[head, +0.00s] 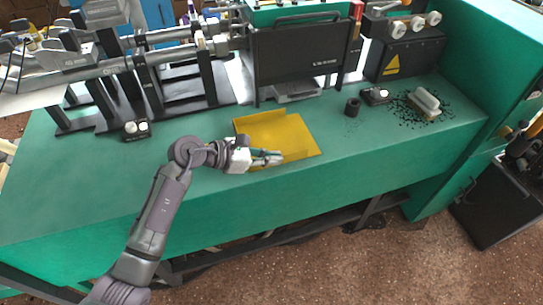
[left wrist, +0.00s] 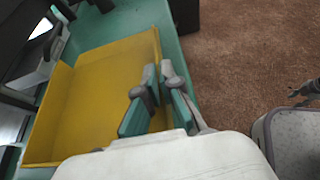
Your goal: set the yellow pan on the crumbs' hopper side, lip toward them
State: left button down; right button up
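The yellow pan (head: 292,138) lies on the green bench near its front edge, left of the crumbs. A raised wall shows at its left end; its right end looks flat. The dark crumbs (head: 402,112) are scattered at the bench's right end, around a pale block-like brush (head: 427,100). The black hopper (head: 305,58) stands behind the pan. My left gripper (head: 275,158) is at the pan's near side, its fingers close together around the near edge. The left wrist view shows the gripper (left wrist: 158,82) and pan (left wrist: 100,85); the fingers partly hide that edge.
A small black cylinder (head: 352,107) and a small black box with knobs (head: 376,95) stand between pan and crumbs. Another knobbed box (head: 136,129) is at left. Machine rails fill the back left. The bench front is clear at left.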

pick_arm(q)
jog(key=shift+f, duration=0.2)
jog(key=c, duration=1.3)
grip_release()
jog(key=shift+r, duration=0.1)
jog(key=shift+r, duration=0.15)
jog(key=shift+a+r, duration=0.2)
jog(key=shift+a, duration=0.1)
jog(key=p+v, duration=0.2)
jog(key=v, duration=0.7)
jog(key=shift+s+a+r+p, duration=0.1)
jog(key=shift+s+a+p, duration=0.1)
jog(key=shift+a+p, duration=0.15)
jog(key=shift+v, duration=0.8)
